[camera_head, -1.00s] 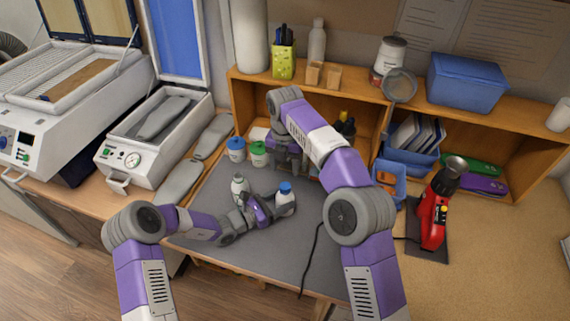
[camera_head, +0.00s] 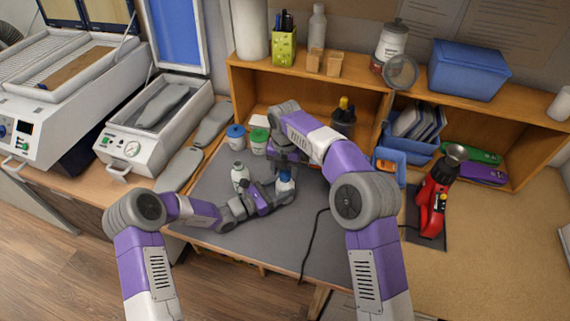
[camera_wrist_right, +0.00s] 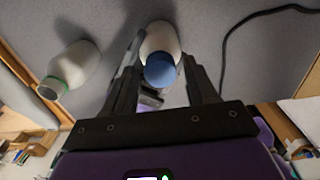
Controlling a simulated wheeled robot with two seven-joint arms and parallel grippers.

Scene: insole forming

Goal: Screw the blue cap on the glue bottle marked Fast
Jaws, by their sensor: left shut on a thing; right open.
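A white bottle (camera_head: 287,187) with a blue cap (camera_head: 286,176) on its top stands on the grey mat; its marking is not readable. My left gripper (camera_head: 280,193) is shut on this bottle low down. My right gripper (camera_head: 285,168) is directly above and hides part of the cap. In the right wrist view its open fingers (camera_wrist_right: 163,68) are on both sides of the blue cap (camera_wrist_right: 160,70), with gaps visible, and the bottle (camera_wrist_right: 160,38) is beyond. A second white bottle (camera_head: 238,174), uncapped with a green ring at its neck, stands to the left; it also shows in the wrist view (camera_wrist_right: 78,65).
A blue-lidded jar (camera_head: 236,138) and a green-lidded jar (camera_head: 258,142) stand behind the second bottle. A black cable (camera_head: 308,245) crosses the mat (camera_head: 225,205) at the right. A wooden shelf (camera_head: 245,82) bounds the back. The mat's front is clear.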

